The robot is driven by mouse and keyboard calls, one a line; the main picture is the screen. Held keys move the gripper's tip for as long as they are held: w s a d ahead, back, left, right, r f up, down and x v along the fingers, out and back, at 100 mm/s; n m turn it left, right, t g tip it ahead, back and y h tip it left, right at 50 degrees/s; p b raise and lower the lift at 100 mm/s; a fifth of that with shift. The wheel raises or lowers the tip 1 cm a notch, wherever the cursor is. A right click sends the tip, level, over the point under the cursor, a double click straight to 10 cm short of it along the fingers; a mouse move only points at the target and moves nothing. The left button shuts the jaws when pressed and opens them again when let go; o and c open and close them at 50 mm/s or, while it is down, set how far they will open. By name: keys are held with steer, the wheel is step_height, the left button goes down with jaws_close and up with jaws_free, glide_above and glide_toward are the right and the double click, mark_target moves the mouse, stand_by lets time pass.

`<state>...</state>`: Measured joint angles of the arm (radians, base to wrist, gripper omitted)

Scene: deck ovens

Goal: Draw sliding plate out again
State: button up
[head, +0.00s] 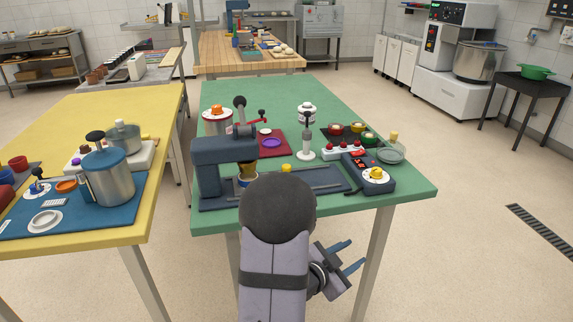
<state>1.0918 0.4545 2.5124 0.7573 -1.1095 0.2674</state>
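My gripper (356,251) is in front of the green table, below its front edge. Its two blue fingers are spread apart with nothing between them. A dark blue press (212,165) stands at the table's front left, with a brown-and-yellow cup-like part (247,172) under its head. A flat dark base (325,182) with a thin grey strip runs from the press to the right. I cannot tell for sure which part is the sliding plate. My arm hides the front middle of the base. My gripper is apart from all of these.
Right of the base is a dark device with a yellow knob (376,174). Behind it are a white box with red buttons (342,151), a glass dish (391,153) and a white-and-grey upright tool (307,130). A yellow table (90,112) stands to the left.

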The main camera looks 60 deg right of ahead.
step_height(320, 180, up, 13)
steer(key=s+m+g+h+b, duration=0.2)
steer(key=s+m+h+b, duration=0.1)
steer(key=m+h+b, duration=0.15)
steer(key=n+t+y+p, duration=0.2)
steer(key=n+t, duration=1)
steer(key=n, duration=0.4)
glide_toward(286, 170)
steer(key=x, duration=0.3)
steer(key=shift+w+d+f, duration=0.1)
steer(key=shift+w+d, duration=0.2)
steer(key=shift+d, duration=0.05)
steer(key=shift+d, duration=0.1)
steer(key=shift+w+d+p, duration=0.15)
steer(key=shift+d+p, duration=0.3)
steer(key=shift+p, duration=0.65)
steer(key=d+p, duration=0.1)
steer(key=p, duration=0.1)
steer(key=shift+w+d+p, duration=0.1)
steer(key=shift+w+p, duration=0.15)
steer(key=shift+p, duration=0.1)
steer(key=shift+x, duration=2.45)
